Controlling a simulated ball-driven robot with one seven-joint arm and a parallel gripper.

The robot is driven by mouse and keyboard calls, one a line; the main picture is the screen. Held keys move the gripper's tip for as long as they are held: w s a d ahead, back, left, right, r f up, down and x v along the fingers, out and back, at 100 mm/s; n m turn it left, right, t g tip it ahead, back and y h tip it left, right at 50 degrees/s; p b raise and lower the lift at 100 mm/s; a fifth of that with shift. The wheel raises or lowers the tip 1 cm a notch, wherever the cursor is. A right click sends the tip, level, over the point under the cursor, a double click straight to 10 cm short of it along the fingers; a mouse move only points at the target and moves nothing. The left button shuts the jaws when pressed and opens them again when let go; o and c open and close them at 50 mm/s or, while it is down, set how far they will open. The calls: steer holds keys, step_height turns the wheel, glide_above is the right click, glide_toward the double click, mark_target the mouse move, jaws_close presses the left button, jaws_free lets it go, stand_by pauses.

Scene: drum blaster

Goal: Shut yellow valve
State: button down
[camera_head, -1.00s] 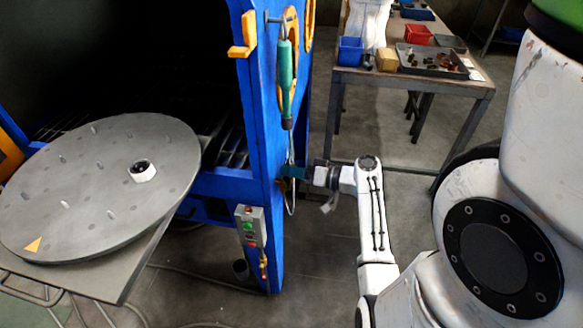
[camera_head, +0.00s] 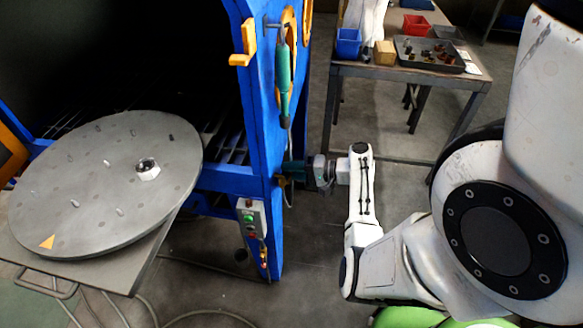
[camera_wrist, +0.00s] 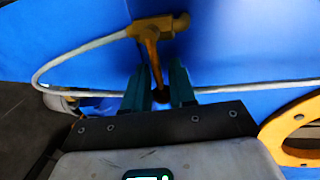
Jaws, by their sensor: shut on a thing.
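The yellow valve (camera_wrist: 152,42) is in the upper middle of the wrist view, a T-shaped handle against the blue panel with a pale hose by it. Its stem runs down between the teal fingers of my gripper (camera_wrist: 161,90), which is shut on it. In the head view my gripper (camera_head: 292,172) is at the right side of the blue cabinet post, below the hanging green-handled tool. Only a small yellow bit of the valve (camera_head: 281,181) shows there; the rest is hidden by the gripper.
A green-handled tool (camera_head: 284,75) hangs on the blue cabinet (camera_head: 264,140). A control box (camera_head: 251,219) is on the post's front. A round grey turntable (camera_head: 95,200) is at left. A table (camera_head: 400,72) with bins stands behind. A yellow ring (camera_wrist: 297,135) shows at right in the wrist view.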

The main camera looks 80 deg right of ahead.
steer(key=shift+f, duration=0.1)
stand_by(0.5)
steer(key=c, duration=1)
jaws_free()
steer(key=shift+c, duration=0.2)
steer(key=shift+s, duration=0.1)
steer(key=s+r, duration=0.2)
steer(key=s, duration=0.8)
steer(key=shift+s+d, duration=0.25)
steer(key=shift+d, duration=0.1)
